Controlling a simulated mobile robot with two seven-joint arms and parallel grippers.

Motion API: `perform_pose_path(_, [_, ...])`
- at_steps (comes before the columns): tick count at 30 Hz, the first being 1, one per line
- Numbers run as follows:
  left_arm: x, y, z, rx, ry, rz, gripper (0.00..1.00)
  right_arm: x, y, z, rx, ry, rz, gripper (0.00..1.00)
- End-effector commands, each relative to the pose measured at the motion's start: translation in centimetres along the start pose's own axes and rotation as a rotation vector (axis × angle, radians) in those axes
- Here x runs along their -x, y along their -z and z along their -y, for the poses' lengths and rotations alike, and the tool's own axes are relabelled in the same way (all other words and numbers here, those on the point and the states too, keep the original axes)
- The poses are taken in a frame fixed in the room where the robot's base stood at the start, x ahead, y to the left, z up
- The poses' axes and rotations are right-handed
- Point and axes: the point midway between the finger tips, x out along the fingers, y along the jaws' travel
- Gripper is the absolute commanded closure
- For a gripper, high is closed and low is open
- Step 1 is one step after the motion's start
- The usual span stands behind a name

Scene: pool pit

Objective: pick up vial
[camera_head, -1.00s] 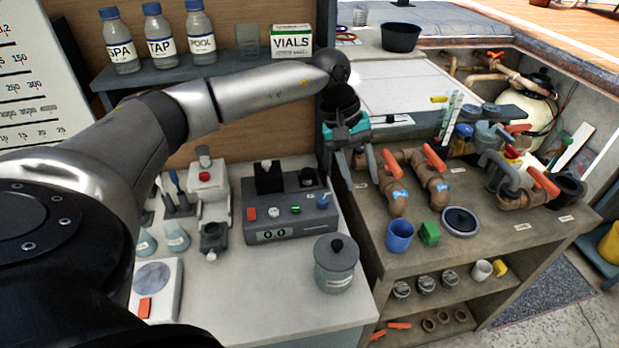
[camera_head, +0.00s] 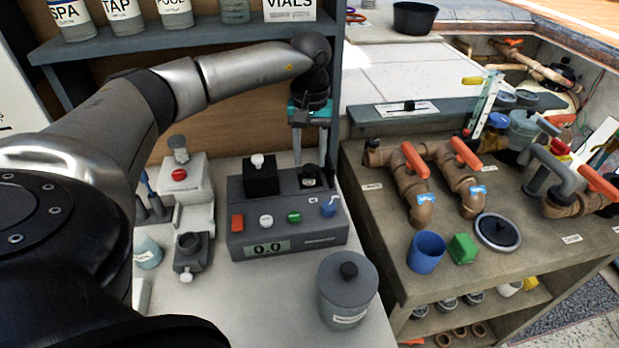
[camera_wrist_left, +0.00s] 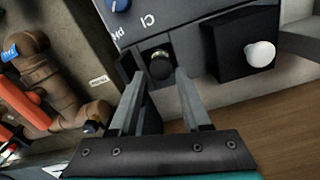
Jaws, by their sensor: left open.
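A small dark-capped vial (camera_head: 309,177) sits upright in a socket at the back right of the grey tester (camera_head: 290,245). In the left wrist view the vial (camera_wrist_left: 160,65) shows between the fingertips, and its lower part is hidden in the socket. My left gripper (camera_head: 311,160) points down over the vial. It is open, with one finger to each side; whether the fingertips reach down beside the cap I cannot tell. My right gripper is not in view.
A black block with a white knob (camera_head: 259,175) stands left of the vial on the tester. A grey lidded jar (camera_head: 347,295) stands in front. Brown pipes with orange handles (camera_head: 415,160) are to the right. A bottle shelf (camera_head: 170,45) is behind.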

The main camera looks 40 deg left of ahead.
Motion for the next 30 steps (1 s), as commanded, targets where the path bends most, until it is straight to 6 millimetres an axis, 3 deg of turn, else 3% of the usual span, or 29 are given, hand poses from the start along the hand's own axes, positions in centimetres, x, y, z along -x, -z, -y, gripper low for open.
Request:
perform_pose_path(8, [-4.0, -0.1, 0.1, 0.0, 0.001, 0.003, 0.52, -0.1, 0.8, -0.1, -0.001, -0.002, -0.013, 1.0])
perform_pose_path(17, [-4.4, -0.1, 0.1, 0.0, 0.0, 0.001, 0.53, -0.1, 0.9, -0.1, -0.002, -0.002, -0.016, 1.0])
perform_pose_path(30, [-4.4, -0.1, 0.1, 0.0, -0.001, 0.001, 1.0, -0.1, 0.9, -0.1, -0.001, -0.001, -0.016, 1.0])
